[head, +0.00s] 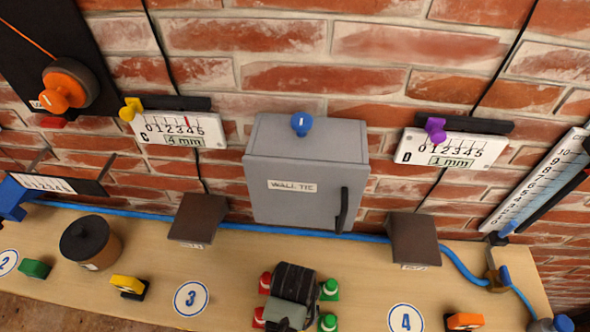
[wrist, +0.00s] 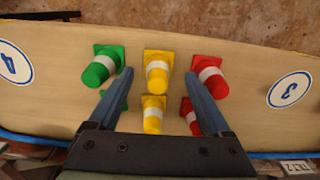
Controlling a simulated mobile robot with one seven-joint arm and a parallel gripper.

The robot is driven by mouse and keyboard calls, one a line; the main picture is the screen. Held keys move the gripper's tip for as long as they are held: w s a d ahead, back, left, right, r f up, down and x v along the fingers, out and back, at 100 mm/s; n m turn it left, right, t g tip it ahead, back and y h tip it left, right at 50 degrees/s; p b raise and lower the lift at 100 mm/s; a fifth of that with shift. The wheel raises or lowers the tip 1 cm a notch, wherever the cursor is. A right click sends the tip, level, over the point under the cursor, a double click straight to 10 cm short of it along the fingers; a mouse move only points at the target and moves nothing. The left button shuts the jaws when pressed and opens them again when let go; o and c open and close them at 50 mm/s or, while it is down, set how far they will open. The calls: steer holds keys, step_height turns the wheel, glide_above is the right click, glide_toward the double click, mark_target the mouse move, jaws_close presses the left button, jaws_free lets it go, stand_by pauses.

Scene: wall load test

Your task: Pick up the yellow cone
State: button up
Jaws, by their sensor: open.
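Two yellow cones with white bands stand on the wooden bench top in the wrist view: a farther yellow cone (wrist: 157,72) and a nearer yellow cone (wrist: 152,115). My gripper (wrist: 159,74) is open, with one blue-grey finger on each side of the yellow cones. I cannot tell how high the fingertips are above the bench, and nothing is held. In the head view my gripper (head: 290,292) is over the bench and hides the yellow cones.
Green cones (wrist: 102,65) stand left of the fingers and red cones (wrist: 210,74) right in the wrist view, close by. In the head view a grey wall box (head: 300,205) hangs behind my gripper. A blue hose (head: 330,236) runs along the bench's back.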

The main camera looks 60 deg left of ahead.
steer(key=shift+w+f, duration=0.2)
steer(key=shift+f, duration=1.45)
jaws_close()
steer(key=shift+r, duration=0.15)
